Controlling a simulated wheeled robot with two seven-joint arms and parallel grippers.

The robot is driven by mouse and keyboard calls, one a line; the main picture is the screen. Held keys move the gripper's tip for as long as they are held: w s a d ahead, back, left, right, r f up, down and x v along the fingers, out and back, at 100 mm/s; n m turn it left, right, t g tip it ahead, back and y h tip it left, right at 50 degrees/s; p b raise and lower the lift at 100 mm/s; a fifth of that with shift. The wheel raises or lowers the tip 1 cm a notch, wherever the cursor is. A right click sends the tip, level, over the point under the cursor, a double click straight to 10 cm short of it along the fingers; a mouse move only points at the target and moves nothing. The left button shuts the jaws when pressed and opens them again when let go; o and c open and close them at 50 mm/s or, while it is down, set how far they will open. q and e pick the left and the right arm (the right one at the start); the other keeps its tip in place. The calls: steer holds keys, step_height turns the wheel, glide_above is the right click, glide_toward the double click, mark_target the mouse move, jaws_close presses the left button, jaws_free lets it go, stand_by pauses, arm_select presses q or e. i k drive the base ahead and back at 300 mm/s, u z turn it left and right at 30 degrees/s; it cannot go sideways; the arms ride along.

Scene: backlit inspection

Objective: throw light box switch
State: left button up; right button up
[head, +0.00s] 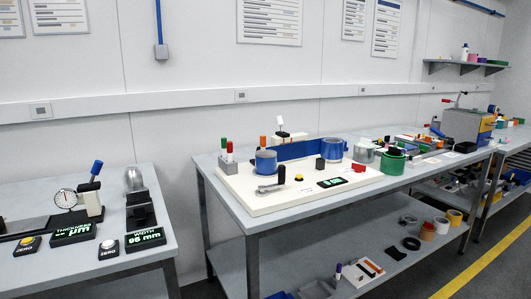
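Neither of my grippers shows in the head view. I cannot tell for certain which thing is the light box or its switch. A white base plate (240,194) lies on the middle bench and carries a blue upright panel (303,150), two blue cylinders (265,162) (332,148), a black crank handle (271,186) and a lit green display (332,182). A small white lever (279,122) stands behind the blue panel. Further right on the bench is a large grey box (466,124) with a thin lever on top; its details are too small to tell.
The left bench (128,179) holds a dial gauge (66,198), a blue-handled lever (97,168) and two green displays. A gap separates it from the middle bench (215,172). A lower shelf (350,262) holds rings and trays. A yellow floor line (480,271) runs at the right.

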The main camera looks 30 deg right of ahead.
mark_target(280, 119)
steer(key=z, duration=2.5)
steer(key=i, duration=2)
steer(key=u, duration=1.9)
